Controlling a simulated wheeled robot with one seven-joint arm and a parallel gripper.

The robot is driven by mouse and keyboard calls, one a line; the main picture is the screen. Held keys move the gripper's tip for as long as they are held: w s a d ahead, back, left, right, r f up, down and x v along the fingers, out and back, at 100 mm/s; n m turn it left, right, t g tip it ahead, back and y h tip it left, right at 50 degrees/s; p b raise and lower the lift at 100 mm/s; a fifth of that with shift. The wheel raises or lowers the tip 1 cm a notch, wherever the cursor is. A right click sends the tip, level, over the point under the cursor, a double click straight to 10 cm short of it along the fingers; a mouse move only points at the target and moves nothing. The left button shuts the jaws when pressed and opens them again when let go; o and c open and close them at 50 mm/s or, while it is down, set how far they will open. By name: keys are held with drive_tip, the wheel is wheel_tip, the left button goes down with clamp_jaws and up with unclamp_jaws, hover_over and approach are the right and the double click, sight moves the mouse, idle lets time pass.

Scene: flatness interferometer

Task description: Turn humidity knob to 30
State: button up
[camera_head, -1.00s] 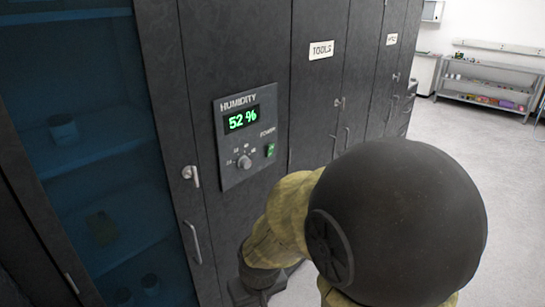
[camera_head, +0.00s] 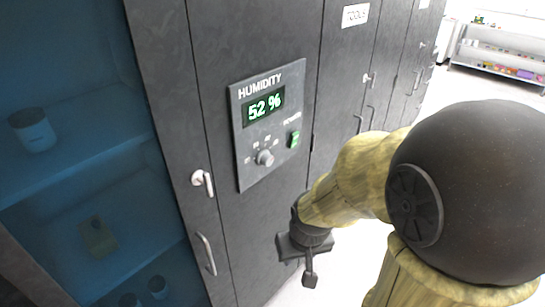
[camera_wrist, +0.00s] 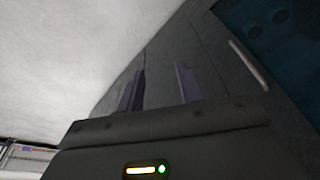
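The humidity panel (camera_head: 241,145) is a grey plate on the dark cabinet front in the head view. Its green display (camera_head: 263,106) reads 52 %. The round grey humidity knob (camera_head: 265,158) sits below the display, with small scale marks around it that are too blurred to read. A green power switch (camera_head: 295,139) is to its right. My gripper (camera_head: 309,279) hangs below and right of the knob, apart from the panel. The wrist view shows its two fingers (camera_wrist: 160,90) spaced apart with nothing between them. The knob is not in the wrist view.
A blue glass-fronted cabinet (camera_head: 75,190) with containers inside is at the left. Door handles (camera_head: 206,254) and a lock (camera_head: 202,181) stick out beside the panel. A "TOOLS" cabinet (camera_head: 345,60) is to the right. A shelf rack (camera_head: 500,55) stands far back, with open floor before it.

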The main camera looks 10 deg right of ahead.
drive_tip(key=shift+o, duration=1.3)
drive_tip(key=shift+s, duration=0.25)
drive_tip(key=shift+o, duration=1.2)
drive_tip(key=shift+d, duration=0.15)
drive_tip(key=w+d+f+t+y, duration=0.1)
drive_tip(key=w+d+f+t, duration=0.2)
drive_tip(key=w, duration=0.5)
drive_tip(key=w+d+t+y, duration=0.2)
drive_tip(key=w+d+t, duration=0.15)
drive_tip(key=w, duration=0.35)
drive_tip(key=d+r+m+t+y, duration=0.1)
drive_tip(key=d+r+t+y, duration=0.2)
drive_tip(key=r+t+y, duration=0.2)
wheel_tip(320, 180, up, 2)
drive_tip(key=y+p, duration=0.1)
drive_tip(key=y, duration=0.1)
drive_tip(key=shift+w+d+r+m+y, duration=0.2)
drive_tip(key=shift+w+m+y, duration=0.1)
drive_tip(key=shift+m, duration=0.1)
drive_tip(key=shift+t, duration=0.25)
